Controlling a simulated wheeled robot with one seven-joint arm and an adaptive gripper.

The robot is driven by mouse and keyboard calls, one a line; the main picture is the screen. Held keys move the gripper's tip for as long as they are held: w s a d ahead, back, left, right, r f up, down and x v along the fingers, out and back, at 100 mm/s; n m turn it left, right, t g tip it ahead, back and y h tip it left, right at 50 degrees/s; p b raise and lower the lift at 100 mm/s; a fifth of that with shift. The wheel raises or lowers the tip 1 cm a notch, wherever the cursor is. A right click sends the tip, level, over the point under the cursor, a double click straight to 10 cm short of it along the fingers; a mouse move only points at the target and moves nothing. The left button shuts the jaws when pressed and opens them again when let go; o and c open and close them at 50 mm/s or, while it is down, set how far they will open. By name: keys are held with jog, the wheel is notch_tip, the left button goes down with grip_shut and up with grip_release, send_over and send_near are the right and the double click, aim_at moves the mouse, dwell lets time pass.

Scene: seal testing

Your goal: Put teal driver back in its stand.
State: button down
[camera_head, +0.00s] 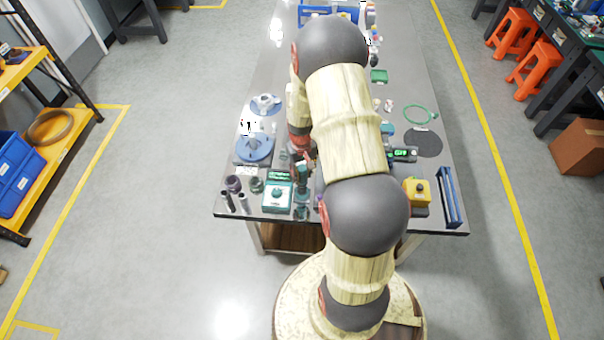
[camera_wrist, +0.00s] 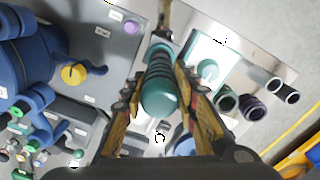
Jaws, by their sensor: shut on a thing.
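The teal driver (camera_wrist: 161,85) is between the two fingers of my gripper (camera_wrist: 162,72) in the wrist view, its rounded teal end toward the camera. The gripper is shut on it. In the head view my gripper (camera_head: 303,160) is partly hidden by my arm, over the front left part of the table. A small dark and teal upright thing (camera_head: 301,212) stands near the table's front edge and may be the stand, but I cannot tell for sure. The driver's far end is hidden in the wrist view.
A white and teal box (camera_head: 277,196) stands close on the left, with dark cups (camera_head: 233,183) and tubes (camera_head: 227,202) beyond it. Blue round fixtures (camera_head: 254,148) lie behind. A yellow box (camera_head: 417,192) and blue rack (camera_head: 450,197) stand on the right.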

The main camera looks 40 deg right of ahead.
aim_at(302, 168)
jog(key=shift+f, duration=0.1)
jog(key=shift+f+b, duration=0.4)
jog(key=shift+f, duration=0.05)
jog(key=shift+f+b, duration=0.55)
jog(key=shift+f, duration=0.2)
dwell(1.4)
jog(key=c, duration=1.3)
grip_release()
jog(key=shift+f, duration=0.1)
jog(key=shift+r+p, duration=2.9)
jog(key=shift+r, duration=1.7)
